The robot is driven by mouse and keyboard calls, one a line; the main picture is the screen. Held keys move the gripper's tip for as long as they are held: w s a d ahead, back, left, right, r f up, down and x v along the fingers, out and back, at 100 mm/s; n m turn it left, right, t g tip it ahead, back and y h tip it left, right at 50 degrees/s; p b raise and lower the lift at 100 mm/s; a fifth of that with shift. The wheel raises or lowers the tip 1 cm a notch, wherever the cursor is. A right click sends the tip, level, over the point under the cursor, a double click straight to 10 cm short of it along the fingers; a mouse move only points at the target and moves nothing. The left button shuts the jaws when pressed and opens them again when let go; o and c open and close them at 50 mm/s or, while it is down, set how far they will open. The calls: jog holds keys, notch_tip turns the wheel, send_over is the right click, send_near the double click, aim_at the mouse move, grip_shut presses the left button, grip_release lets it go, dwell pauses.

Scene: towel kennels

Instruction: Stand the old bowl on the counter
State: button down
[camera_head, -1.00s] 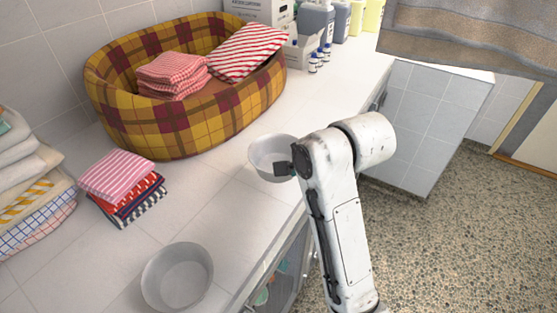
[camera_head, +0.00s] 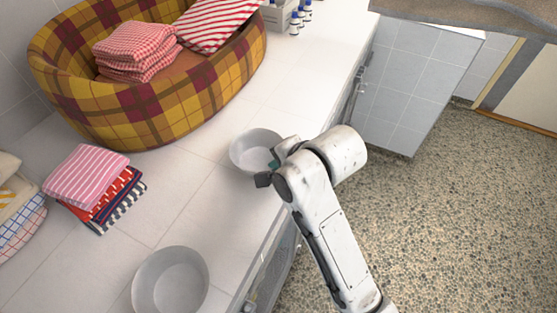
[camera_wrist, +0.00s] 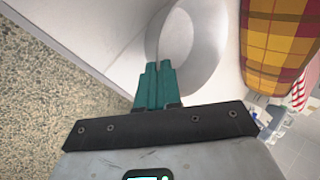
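A pale grey bowl (camera_head: 246,151) is upright at the counter's front edge in the head view. Whether its base touches the counter is hard to tell. My gripper (camera_head: 276,163) is at its near right rim. In the wrist view the teal fingers of my gripper (camera_wrist: 157,66) are close together at the rim of the bowl (camera_wrist: 207,35) and look shut on its wall; the contact itself is partly hidden. A second similar grey bowl (camera_head: 171,282) stands apart on the counter (camera_head: 190,213), nearer to me. I cannot tell from looks which bowl is older.
A yellow plaid pet basket (camera_head: 150,115) with folded towels stands behind the bowl. A stack of striped cloths (camera_head: 95,185) lies to the left. Small bottles (camera_head: 296,20) stand at the back. Free counter lies between the bowls; speckled floor (camera_head: 430,220) is at right.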

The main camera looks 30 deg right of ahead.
jog(key=c, duration=1.8)
grip_release()
jog(key=shift+f, duration=0.15)
jog(key=o, duration=0.5)
jog(key=v, duration=1.2)
jog(key=shift+d, duration=0.1)
jog(key=s+d+f+n+g, duration=0.2)
jog(key=s+f+n, duration=0.3)
jog(key=f, duration=0.3)
jog(key=s+d+f+n+g+h, duration=0.1)
jog(key=s+d+f+n+g, duration=0.1)
jog(key=s+f+n, duration=0.3)
jog(key=s+d+f+n+g, duration=0.2)
jog(key=s+f+n, duration=0.2)
jog(key=s+f, duration=0.5)
jog(key=shift+s+d+f+n+g+h, duration=0.15)
jog(key=shift+s+f+n+h, duration=0.05)
jog(key=shift+f, duration=0.25)
jog(key=shift+s+d+f+n+g+h, duration=0.15)
jog(key=shift+f+n+h, duration=0.05)
jog(key=shift+f, duration=0.25)
